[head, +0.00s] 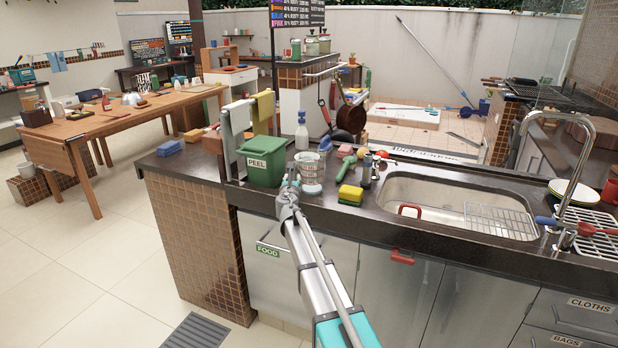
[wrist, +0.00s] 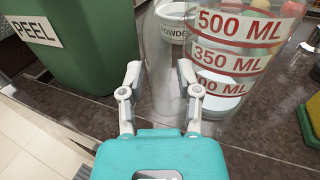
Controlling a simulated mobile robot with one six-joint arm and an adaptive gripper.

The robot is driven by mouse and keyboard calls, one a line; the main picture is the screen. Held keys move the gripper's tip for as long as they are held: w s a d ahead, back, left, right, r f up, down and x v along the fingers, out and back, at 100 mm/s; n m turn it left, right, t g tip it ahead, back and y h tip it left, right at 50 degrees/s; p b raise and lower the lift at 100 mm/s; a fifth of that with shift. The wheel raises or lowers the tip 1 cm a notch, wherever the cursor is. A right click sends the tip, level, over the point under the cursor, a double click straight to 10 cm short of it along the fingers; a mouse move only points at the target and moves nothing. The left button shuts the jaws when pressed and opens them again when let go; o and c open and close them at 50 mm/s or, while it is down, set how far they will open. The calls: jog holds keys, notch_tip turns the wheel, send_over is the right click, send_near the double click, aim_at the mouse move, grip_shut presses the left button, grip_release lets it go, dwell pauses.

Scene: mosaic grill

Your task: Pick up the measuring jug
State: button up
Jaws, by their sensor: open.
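The measuring jug (head: 311,178) is clear with white and red bands and stands on the dark counter, right of the green bin. In the wrist view the jug (wrist: 243,62) shows red volume labels, up to 500 ML, at upper right. My gripper (head: 290,187) reaches over the counter's front edge, just left of the jug. In the wrist view my gripper (wrist: 160,76) is open, with its fingers apart. A clear, see-through shape lies ahead of and between the fingertips; I cannot tell whether it is the jug's handle. The right finger overlaps the jug's left side; contact is unclear.
The green PEEL bin (head: 263,161) stands close to the left of my gripper. A yellow sponge (head: 350,195) lies to the right, before the sink (head: 440,201). A POWDER container (wrist: 174,24) shows behind clear material.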

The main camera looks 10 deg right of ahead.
grip_shut()
jog(key=shift+r, duration=0.15)
dwell(0.5)
jog(key=shift+r+p, duration=0.9)
jog(key=shift+p, duration=0.1)
jog(key=s+d+r+p, duration=0.3)
jog(key=s+r+p, duration=0.8)
jog(key=s, duration=0.2)
jog(key=shift+s, duration=0.35)
